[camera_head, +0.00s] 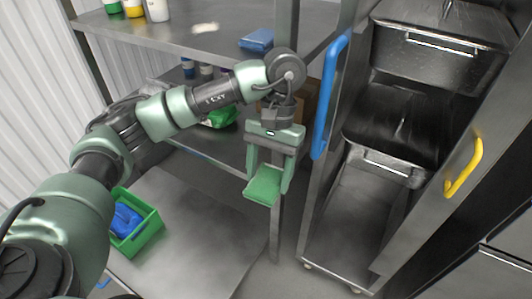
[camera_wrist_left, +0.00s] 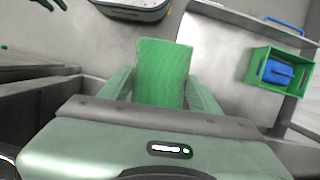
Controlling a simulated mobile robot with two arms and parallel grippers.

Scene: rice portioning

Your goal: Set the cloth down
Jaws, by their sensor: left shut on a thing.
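My left gripper (camera_head: 266,181) is shut on a green cloth (camera_head: 263,186), which sticks out from between its fingers. The cloth is held in the air, in front of the shelf post and above the right side of the low metal table. In the left wrist view the cloth (camera_wrist_left: 162,70) stands out between the two fingers of the left gripper (camera_wrist_left: 160,95). My right gripper is not seen in the head view.
A green bin (camera_head: 148,232) holding a blue thing (camera_head: 126,219) stands on the low metal table (camera_head: 205,225), whose middle is clear. A shelf rack with bottles and a blue folded cloth (camera_head: 257,40) is behind. An open cabinet with a blue handle (camera_head: 328,95) and metal trays (camera_head: 440,50) is on the right.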

